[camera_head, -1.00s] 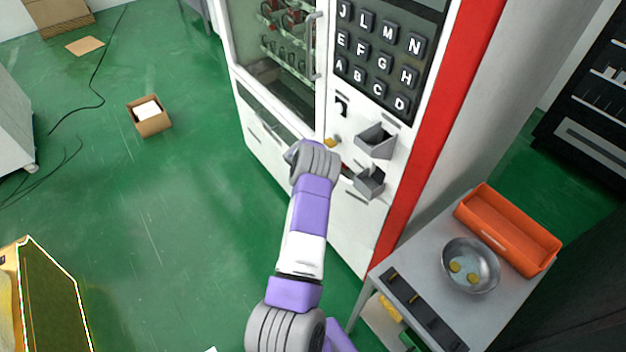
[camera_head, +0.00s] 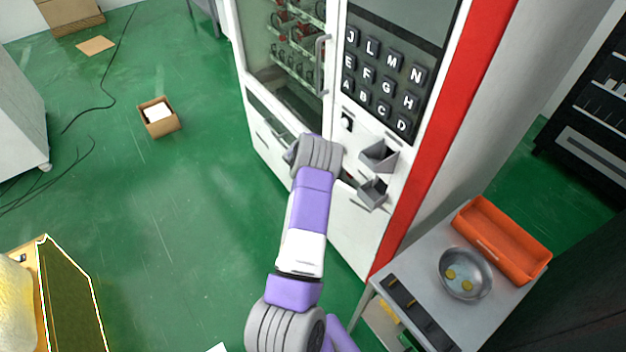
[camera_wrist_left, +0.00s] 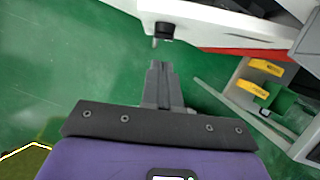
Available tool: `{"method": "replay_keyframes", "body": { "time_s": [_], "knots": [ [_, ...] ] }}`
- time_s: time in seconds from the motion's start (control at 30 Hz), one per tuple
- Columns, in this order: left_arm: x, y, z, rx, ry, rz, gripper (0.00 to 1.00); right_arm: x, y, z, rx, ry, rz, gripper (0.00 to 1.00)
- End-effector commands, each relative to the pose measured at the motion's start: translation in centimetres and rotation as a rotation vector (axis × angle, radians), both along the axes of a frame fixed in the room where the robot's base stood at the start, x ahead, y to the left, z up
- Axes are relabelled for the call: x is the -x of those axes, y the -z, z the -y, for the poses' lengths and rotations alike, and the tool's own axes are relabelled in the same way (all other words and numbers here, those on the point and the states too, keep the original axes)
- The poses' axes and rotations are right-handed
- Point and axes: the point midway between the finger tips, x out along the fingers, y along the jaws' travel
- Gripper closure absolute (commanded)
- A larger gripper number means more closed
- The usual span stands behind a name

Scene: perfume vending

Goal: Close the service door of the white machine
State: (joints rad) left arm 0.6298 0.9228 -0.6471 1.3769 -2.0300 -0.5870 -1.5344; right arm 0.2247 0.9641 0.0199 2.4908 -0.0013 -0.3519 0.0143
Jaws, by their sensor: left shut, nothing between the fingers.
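The white machine (camera_head: 352,238) stands in the middle of the head view, with a glass front, a letter keypad and a red side stripe. My left arm reaches up to its lower front, and the wrist hides the fingers there. A dark gap shows beside the wrist; I cannot tell how far the service door stands open. In the left wrist view my left gripper (camera_wrist_left: 160,82) is shut and empty. My right gripper is not in view.
Grey trays (camera_head: 379,156) jut from the machine's front. At right a grey table (camera_head: 415,270) holds an orange bin (camera_head: 500,243) and a metal bowl (camera_head: 465,274). A cardboard box (camera_head: 160,118) lies on the green floor, which is mostly clear at left.

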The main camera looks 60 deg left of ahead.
Motion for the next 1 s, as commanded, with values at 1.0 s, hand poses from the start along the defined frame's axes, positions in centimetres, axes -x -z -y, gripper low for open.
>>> {"method": "replay_keyframes", "body": {
  "time_s": [1.0],
  "knots": [
    [9.1,16.3,1.6,0.919,-1.136,0.987,1.0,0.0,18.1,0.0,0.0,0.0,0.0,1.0]
  ]
}}
